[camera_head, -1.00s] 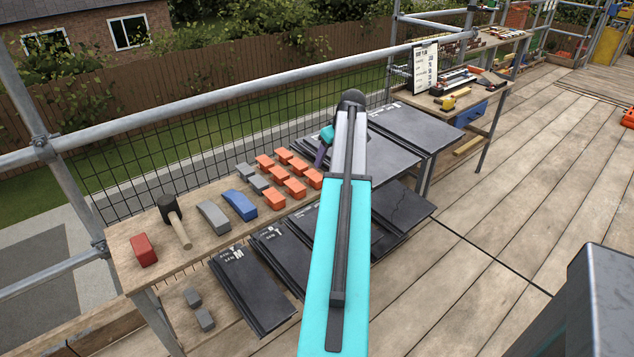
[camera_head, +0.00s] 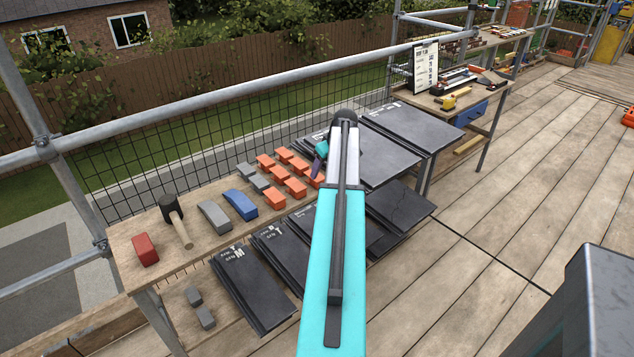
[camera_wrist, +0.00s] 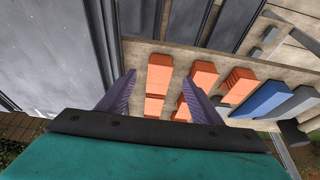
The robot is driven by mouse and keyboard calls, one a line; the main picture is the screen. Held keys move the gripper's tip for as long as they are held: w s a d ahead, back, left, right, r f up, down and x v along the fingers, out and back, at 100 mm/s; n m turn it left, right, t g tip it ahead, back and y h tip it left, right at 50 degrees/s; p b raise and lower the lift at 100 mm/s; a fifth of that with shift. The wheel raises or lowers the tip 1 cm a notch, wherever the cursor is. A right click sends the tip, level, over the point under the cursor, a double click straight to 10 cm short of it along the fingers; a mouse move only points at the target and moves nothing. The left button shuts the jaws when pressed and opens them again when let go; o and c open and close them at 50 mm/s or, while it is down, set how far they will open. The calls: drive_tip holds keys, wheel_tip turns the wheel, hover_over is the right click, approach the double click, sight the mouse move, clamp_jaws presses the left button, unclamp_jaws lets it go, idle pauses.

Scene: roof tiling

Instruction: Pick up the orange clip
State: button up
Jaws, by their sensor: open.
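Several orange clips (camera_head: 295,187) lie in rows on the wooden bench, left of my arm in the head view. In the wrist view the orange clips (camera_wrist: 159,73) fill the middle, below and between the fingers. My gripper (camera_wrist: 160,95) is open and empty, with its two purple fingers apart above the bench. One column of clips shows between the fingers, and another is partly behind the right finger. In the head view my gripper (camera_head: 318,160) is mostly hidden by my arm, at the right end of the clip rows.
Grey clips (camera_head: 259,182) lie left of the orange ones. A blue piece (camera_head: 240,204), a grey piece (camera_head: 213,216), a mallet (camera_head: 175,220) and a red block (camera_head: 145,249) lie further left. Dark tiles (camera_head: 370,155) lie right of the clips; more (camera_head: 253,287) lie below the bench.

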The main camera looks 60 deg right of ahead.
sight(320, 178)
drive_tip(key=shift+p+x, duration=0.7)
drive_tip(key=shift+x, duration=1.9)
drive_tip(key=shift+s, duration=0.1)
drive_tip(key=c, duration=1.4)
drive_tip(key=shift+r, duration=0.15)
drive_tip(key=shift+r+b, duration=0.45)
drive_tip(key=shift+r, duration=0.65)
drive_tip(key=s+a+r+b, duration=0.2)
drive_tip(key=s+a, duration=0.9)
drive_tip(key=shift+s+r+b, duration=0.25)
drive_tip(key=shift+s+b, duration=0.05)
drive_tip(key=shift+b, duration=0.1)
